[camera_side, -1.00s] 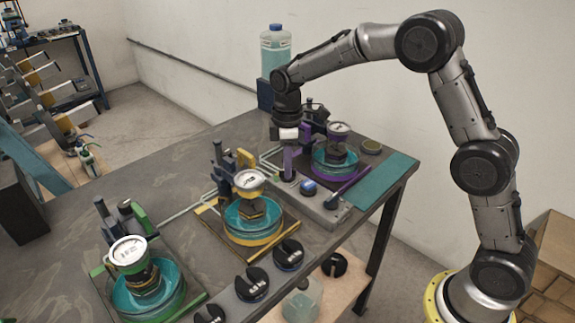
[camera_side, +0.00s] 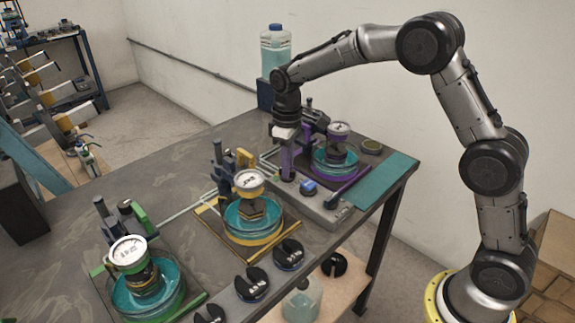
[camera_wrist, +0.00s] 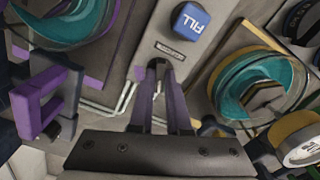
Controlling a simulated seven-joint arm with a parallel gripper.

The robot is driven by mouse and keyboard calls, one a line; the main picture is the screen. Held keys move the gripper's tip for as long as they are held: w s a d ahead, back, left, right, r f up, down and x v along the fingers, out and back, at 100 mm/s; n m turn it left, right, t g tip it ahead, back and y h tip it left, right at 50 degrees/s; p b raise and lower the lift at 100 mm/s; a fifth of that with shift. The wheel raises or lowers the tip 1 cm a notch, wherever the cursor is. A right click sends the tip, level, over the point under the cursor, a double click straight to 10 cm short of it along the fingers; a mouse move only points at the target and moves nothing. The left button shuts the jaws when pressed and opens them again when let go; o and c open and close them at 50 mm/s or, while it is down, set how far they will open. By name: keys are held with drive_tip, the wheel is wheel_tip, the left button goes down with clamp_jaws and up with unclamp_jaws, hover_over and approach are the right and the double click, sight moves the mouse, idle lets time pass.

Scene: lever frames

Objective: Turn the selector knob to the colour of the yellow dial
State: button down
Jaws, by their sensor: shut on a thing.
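The yellow dial (camera_side: 249,180) has a white round face on a yellow-rimmed teal station in the middle of the bench. In the wrist view its yellow-edged gauge (camera_wrist: 303,148) is at the lower right, cut off by the frame. The selector knob (camera_wrist: 157,63) is a small dark piece on the grey panel, mostly hidden between my fingertips. My gripper (camera_wrist: 160,72) has purple fingers and is shut on it. In the side view my gripper (camera_side: 287,176) points straight down at the panel's far end. I cannot read the knob's pointing direction.
A blue FILL button (camera_wrist: 190,22) sits on the panel close to my fingertips. The purple station (camera_side: 338,160) stands right of my gripper, and the green one (camera_side: 132,262) is at the front left.

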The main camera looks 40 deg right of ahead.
drive_tip(key=shift+r+m, duration=0.1)
drive_tip(key=shift+m, duration=2)
drive_tip(key=c, duration=0.9)
unclamp_jaws()
wheel_tip(320, 180, up, 14)
drive_tip(key=shift+f, duration=0.15)
